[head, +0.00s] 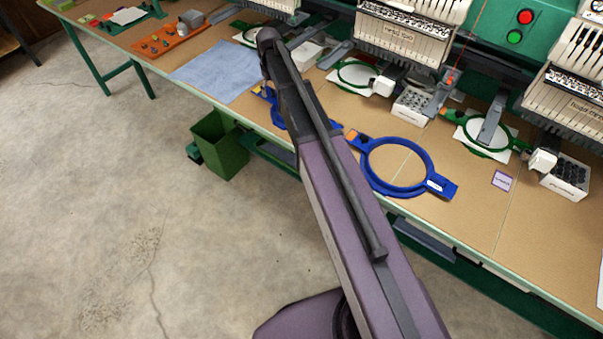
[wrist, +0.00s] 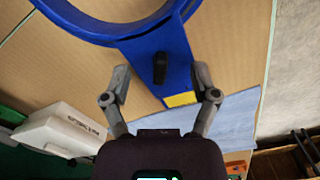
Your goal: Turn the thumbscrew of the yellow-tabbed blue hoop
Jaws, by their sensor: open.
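The blue hoop (wrist: 70,18) lies on the tan tabletop in the wrist view, its ring cut by the top edge. Its blue tongue (wrist: 140,55) bears a yellow tab (wrist: 180,99) at the near end. A black thumbscrew (wrist: 160,68) stands up from the tongue. My gripper (wrist: 161,74) is open and empty, one finger on each side of the tongue, with the thumbscrew between them; no contact with the thumbscrew shows.
Another blue hoop (head: 433,186) with an orange tab lies to the right on the table. A blue-grey cloth (head: 215,68) lies to the left. Embroidery machines (head: 400,35) with green hoops line the back. A green bin (head: 222,145) stands on the floor below.

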